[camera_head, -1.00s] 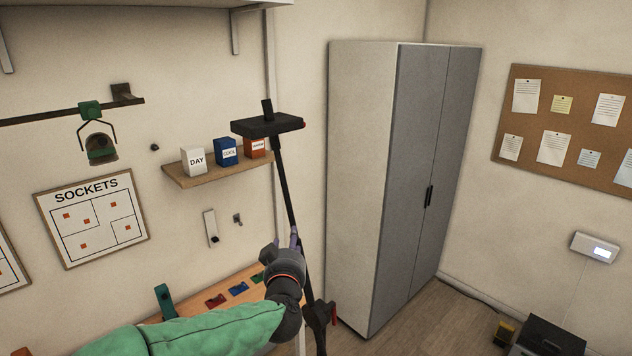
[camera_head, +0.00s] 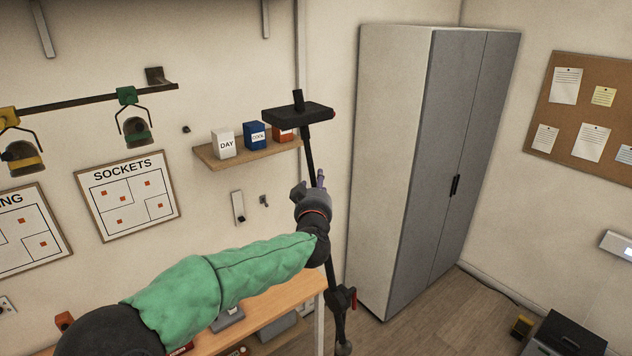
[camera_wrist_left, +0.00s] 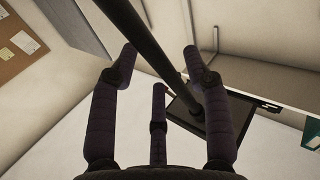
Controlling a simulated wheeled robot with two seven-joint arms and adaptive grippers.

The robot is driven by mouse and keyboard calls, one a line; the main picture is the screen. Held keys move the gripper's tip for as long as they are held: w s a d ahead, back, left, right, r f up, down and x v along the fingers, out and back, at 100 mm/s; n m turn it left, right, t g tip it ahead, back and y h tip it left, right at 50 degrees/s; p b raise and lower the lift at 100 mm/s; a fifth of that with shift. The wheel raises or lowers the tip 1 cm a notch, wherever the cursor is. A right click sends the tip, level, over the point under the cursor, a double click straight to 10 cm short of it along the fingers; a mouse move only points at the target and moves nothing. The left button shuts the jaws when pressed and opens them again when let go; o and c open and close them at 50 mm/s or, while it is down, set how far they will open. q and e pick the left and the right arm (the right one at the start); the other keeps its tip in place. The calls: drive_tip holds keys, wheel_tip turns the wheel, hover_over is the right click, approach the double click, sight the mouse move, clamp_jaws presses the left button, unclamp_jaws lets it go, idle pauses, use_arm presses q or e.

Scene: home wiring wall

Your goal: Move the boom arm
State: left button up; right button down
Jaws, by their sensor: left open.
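The boom arm is a black pole (camera_head: 335,277) with a flat black head (camera_head: 298,114) on top, standing before the wall and cabinet. A red-tipped clamp (camera_head: 342,298) sits low on it. My left gripper (camera_head: 320,180) is at the upper part of the pole, below the head, and hides part of it. In the left wrist view, the purple-padded fingers (camera_wrist_left: 158,75) are open, with the pole (camera_wrist_left: 160,50) running diagonally between or behind them; I cannot tell whether they touch it. The head also shows there (camera_wrist_left: 190,120). My right gripper is not in view.
A tall grey cabinet (camera_head: 440,170) stands close to the right of the pole. A small shelf (camera_head: 245,153) with labelled boxes is behind to the left. A wooden bench (camera_head: 262,305) lies below my arm. Floor (camera_head: 435,312) is clear before the cabinet.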

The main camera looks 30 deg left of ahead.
use_arm(q)
drive_tip(key=shift+w+a, duration=0.3)
drive_tip(key=shift+w, duration=0.35)
clamp_jaws()
drive_tip(key=shift+a, duration=0.1)
